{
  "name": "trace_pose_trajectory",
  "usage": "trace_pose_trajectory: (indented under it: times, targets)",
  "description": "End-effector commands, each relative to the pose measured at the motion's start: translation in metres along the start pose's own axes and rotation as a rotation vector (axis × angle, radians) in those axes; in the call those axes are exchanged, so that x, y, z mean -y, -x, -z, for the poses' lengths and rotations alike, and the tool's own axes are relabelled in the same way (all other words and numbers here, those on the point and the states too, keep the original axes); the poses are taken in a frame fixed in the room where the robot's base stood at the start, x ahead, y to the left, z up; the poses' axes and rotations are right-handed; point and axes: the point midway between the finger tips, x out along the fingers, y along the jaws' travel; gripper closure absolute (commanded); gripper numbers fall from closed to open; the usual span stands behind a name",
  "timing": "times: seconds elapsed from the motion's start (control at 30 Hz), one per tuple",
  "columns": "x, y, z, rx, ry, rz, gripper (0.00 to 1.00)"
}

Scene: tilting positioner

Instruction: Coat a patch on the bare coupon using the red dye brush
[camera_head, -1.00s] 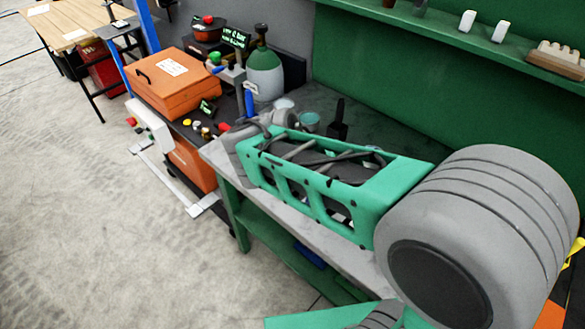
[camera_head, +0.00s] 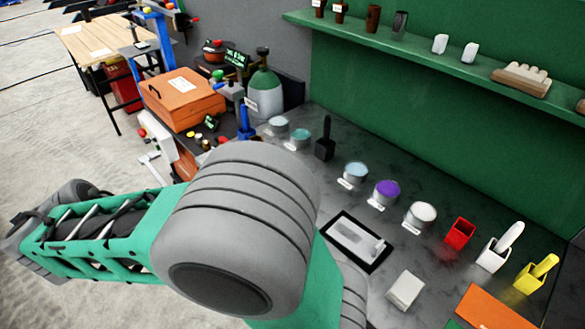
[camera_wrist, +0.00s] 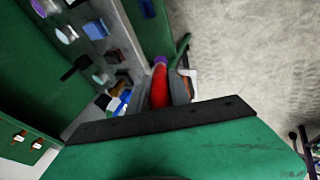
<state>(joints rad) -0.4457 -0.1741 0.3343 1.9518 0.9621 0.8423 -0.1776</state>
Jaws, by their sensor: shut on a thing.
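My gripper (camera_wrist: 160,82) shows in the wrist view, shut on the red brush (camera_wrist: 158,88); the fingers are partly hidden and the brush's tip is not clear. In the head view the gripper is out of sight behind my arm. The red holder (camera_head: 459,233) on the bench has no brush standing in it. A black-edged tray (camera_head: 334,256) with a pale grey piece in it lies on the bench beside my arm. I cannot tell whether that piece is the bare coupon.
White (camera_head: 493,253) and yellow (camera_head: 530,272) holders have brushes in them. Pots, including a purple one (camera_head: 386,191) and a white one (camera_head: 420,214), stand in a row with a black holder (camera_head: 325,148). A white block (camera_head: 405,289) and an orange sheet (camera_head: 487,309) lie in front.

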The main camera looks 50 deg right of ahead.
Motion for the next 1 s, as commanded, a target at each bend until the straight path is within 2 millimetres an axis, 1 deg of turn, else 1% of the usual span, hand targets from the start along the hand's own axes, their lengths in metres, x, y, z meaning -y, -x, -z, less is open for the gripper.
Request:
trace_pose_trajectory:
  times: [0.03, 0.07, 0.13, 0.27, 0.3, 0.37, 0.4, 0.47, 0.5, 0.6, 0.7, 0.8, 0.9, 1.0]
  targets:
    - [-0.017, -0.014, 0.002, 0.033, -0.052, -0.008, 1.00]
    - [-0.029, -0.022, 0.003, 0.056, -0.083, -0.012, 1.00]
    - [-0.060, -0.040, 0.004, 0.113, -0.164, -0.021, 1.00]
    - [-0.128, -0.074, -0.005, 0.220, -0.330, -0.033, 1.00]
    - [-0.150, -0.084, -0.011, 0.254, -0.386, -0.036, 1.00]
    - [-0.185, -0.099, -0.024, 0.302, -0.473, -0.039, 1.00]
    - [-0.209, -0.108, -0.035, 0.333, -0.531, -0.042, 1.00]
    - [-0.243, -0.119, -0.053, 0.375, -0.616, -0.044, 1.00]
    - [-0.264, -0.125, -0.067, 0.401, -0.670, -0.045, 1.00]
    - [-0.309, -0.135, -0.101, 0.450, -0.789, -0.048, 1.00]
    - [-0.338, -0.139, -0.128, 0.481, -0.871, -0.049, 1.00]
    - [-0.354, -0.140, -0.144, 0.497, -0.916, -0.049, 1.00]
    - [-0.358, -0.142, -0.150, 0.502, -0.930, -0.049, 1.00]
    - [-0.354, -0.148, -0.152, 0.501, -0.929, -0.049, 1.00]
